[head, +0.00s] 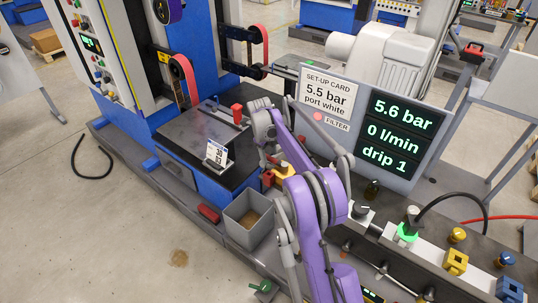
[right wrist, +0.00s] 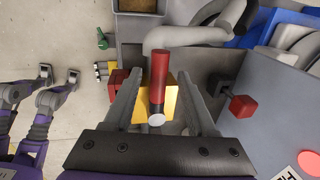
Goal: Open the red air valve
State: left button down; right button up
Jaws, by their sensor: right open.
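The red air valve handle (right wrist: 159,72), a red cylinder with a pale round end, stands over a yellow block (right wrist: 170,98) in the right wrist view. My right gripper (right wrist: 163,76) is open, with one finger on each side of the handle and visible gaps between. In the head view my purple right arm reaches over the fixture and partly hides the yellow block (head: 285,170). The display panel (head: 432,178) reads 5.6 bar, 0 l/min, drip 1. My left gripper is not recognisable in either view.
A set-up card (head: 327,93) reads 5.5 bar, port white. A grey bin (head: 234,229) stands left of the arm. A thick grey pipe (right wrist: 165,38) curves close by the handle. A red block on a dark stem (right wrist: 243,106) lies right of the fingers.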

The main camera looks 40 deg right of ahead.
notch_tip(320, 180, up, 11)
jog(key=a, duration=0.2)
jog(key=shift+s+f+p, duration=0.2)
jog(key=shift+s+p, duration=0.05)
jog(key=shift+p, duration=0.05)
